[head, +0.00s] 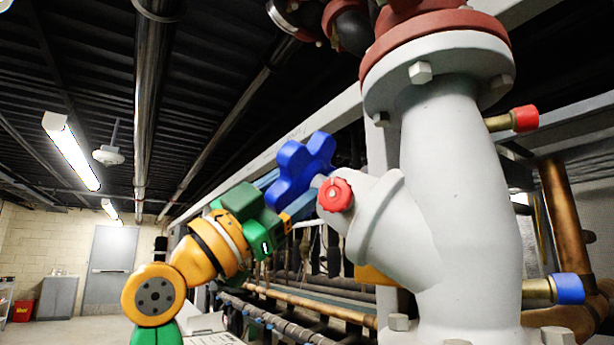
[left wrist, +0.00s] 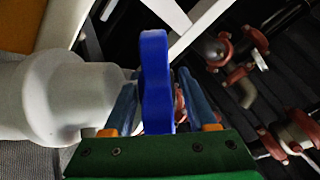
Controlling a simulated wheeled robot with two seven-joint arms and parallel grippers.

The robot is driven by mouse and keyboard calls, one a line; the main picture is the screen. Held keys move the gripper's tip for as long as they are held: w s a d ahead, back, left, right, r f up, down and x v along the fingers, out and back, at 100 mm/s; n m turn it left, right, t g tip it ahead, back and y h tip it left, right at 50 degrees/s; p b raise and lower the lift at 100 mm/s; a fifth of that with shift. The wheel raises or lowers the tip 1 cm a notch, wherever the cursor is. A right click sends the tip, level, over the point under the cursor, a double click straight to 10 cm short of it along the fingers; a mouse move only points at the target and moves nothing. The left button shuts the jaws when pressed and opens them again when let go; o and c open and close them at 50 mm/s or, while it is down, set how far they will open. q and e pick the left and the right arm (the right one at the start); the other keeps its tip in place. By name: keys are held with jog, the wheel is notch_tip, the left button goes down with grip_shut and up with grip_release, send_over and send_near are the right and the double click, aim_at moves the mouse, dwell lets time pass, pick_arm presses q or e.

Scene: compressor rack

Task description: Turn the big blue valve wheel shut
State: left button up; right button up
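The big blue valve wheel (head: 300,170) is a lobed handwheel on the side stem of a large pale grey valve body (head: 455,190). My left gripper (head: 283,192) reaches it from the lower left in the head view. In the left wrist view the wheel (left wrist: 156,80) stands edge-on between the two blue-grey fingers of my left gripper (left wrist: 158,88). One finger is on each side of its rim, with narrow gaps showing near the finger bases. Contact at the tips is hard to tell. My right gripper is not in view.
A small red knob (head: 335,194) sits close to the wheel on the valve's side branch. Red-capped (head: 524,118) and blue-capped (head: 568,289) fittings stick out at the right. Pipes and rack beams lie behind. The floor at the left, towards a grey door (head: 110,262), looks clear.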

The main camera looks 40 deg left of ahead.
aim_at(271, 205)
pick_arm(q)
jog(key=b+v, duration=0.4)
jog(key=v, duration=0.3)
jog(key=shift+w+f+b, duration=0.1)
jog(key=shift+f+b, duration=0.05)
jog(key=shift+b, duration=0.25)
jog(key=shift+a, duration=0.1)
